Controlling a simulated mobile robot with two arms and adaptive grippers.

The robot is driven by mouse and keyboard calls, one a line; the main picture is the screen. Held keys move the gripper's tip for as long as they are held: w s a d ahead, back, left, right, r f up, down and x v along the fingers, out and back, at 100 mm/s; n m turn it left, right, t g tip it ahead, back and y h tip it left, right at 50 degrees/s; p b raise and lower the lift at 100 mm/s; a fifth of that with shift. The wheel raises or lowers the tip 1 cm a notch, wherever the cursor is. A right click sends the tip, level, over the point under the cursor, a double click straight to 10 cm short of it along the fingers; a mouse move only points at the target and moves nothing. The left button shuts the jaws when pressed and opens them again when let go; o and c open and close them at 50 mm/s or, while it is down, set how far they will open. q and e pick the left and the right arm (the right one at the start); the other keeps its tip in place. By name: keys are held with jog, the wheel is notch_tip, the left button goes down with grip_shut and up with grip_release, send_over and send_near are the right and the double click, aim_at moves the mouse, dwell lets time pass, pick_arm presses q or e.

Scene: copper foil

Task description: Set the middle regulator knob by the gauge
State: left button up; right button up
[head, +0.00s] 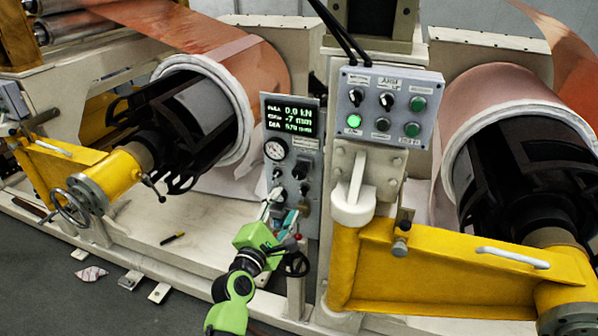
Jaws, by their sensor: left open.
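A grey regulator panel (307,165) stands between the two rolls, below a display reading 0.0 kN, -7 mm and a third line too blurred to be sure of. A round white-faced gauge (275,149) sits under the display; its needle is too small to read. Dark knobs run down the panel below it, with an upper knob (281,171) in clear view. The middle regulator knob is partly hidden by my left gripper (279,208), so I cannot tell it apart surely. That gripper is open in front of the lower panel; contact is unclear. My right gripper is out of view.
A switch box (388,104) with lit green buttons is at the upper right. A yellow arm (440,265) with a white handle crosses the lower right. Copper rolls on black chucks flank the panel. A dark tool (172,238) lies on the pale base at left.

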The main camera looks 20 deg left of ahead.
aim_at(298, 176)
pick_arm(q)
jog(key=shift+n, duration=0.3)
jog(key=w+b, duration=0.1)
jog(key=w, duration=0.3)
jog(key=w+b, duration=0.2)
jog(key=w, duration=0.2)
jog(key=w+b, duration=0.2)
jog(key=w, duration=0.2)
jog(key=shift+w+r, duration=0.2)
jog(key=shift+r, duration=0.2)
jog(key=shift+w+r+b, duration=0.1)
jog(key=shift+w+b, duration=0.4)
jog(key=shift+w, duration=0.2)
jog(key=c, duration=1.1)
